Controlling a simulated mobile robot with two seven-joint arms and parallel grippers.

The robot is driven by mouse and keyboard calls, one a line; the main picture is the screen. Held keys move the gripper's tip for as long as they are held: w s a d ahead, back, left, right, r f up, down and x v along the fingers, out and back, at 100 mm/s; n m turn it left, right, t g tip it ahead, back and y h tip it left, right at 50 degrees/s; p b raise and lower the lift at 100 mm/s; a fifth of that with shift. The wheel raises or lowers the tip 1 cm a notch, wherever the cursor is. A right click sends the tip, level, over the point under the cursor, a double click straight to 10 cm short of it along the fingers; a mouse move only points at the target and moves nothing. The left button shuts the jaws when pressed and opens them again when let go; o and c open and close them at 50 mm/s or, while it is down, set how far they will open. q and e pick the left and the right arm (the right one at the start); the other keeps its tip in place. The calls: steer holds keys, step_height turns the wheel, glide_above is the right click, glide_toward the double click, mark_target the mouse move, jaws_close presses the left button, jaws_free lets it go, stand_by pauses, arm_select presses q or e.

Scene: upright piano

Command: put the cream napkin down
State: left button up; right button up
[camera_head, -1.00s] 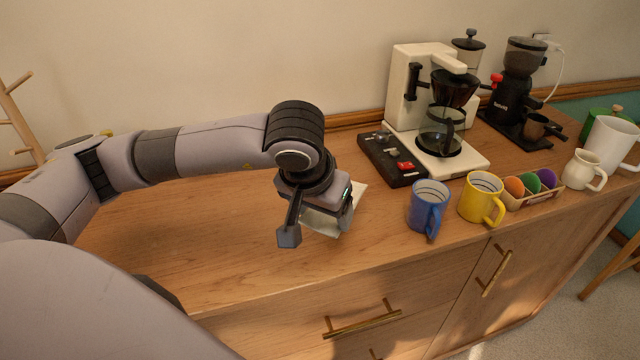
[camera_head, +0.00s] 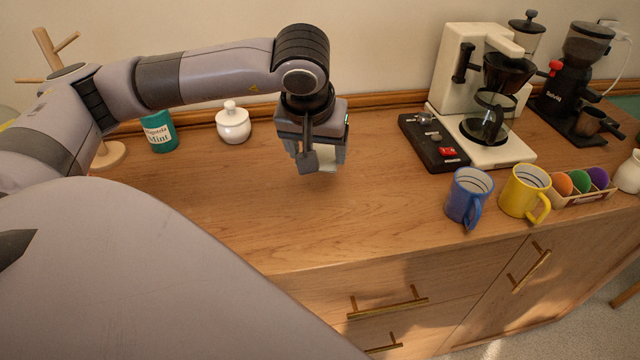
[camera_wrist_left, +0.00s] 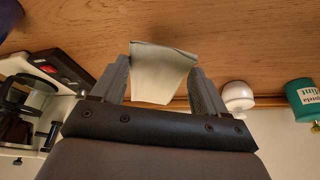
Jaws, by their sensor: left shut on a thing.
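The cream napkin (camera_wrist_left: 160,72) is between the two fingers of my left gripper (camera_wrist_left: 160,85) in the left wrist view. The gripper is shut on it, and the napkin spreads out beyond the fingertips. In the head view my left gripper (camera_head: 318,165) points down over the middle of the wooden counter. My right gripper is not in view.
The counter (camera_head: 350,215) is bare in front of the gripper. A white lidded jar (camera_head: 232,124) and a green mint tin (camera_head: 160,133) stand behind to the left. A black box with a red button (camera_head: 433,143), a coffee maker (camera_head: 465,75), a blue mug (camera_head: 466,197) and a yellow mug (camera_head: 524,191) stand right.

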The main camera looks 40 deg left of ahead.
mark_target(319, 196)
arm_select(q)
step_height(319, 196, down, 9)
steer(key=shift+f, duration=0.1)
stand_by(0.3)
steer(key=shift+f, duration=0.1)
steer(key=o, duration=1)
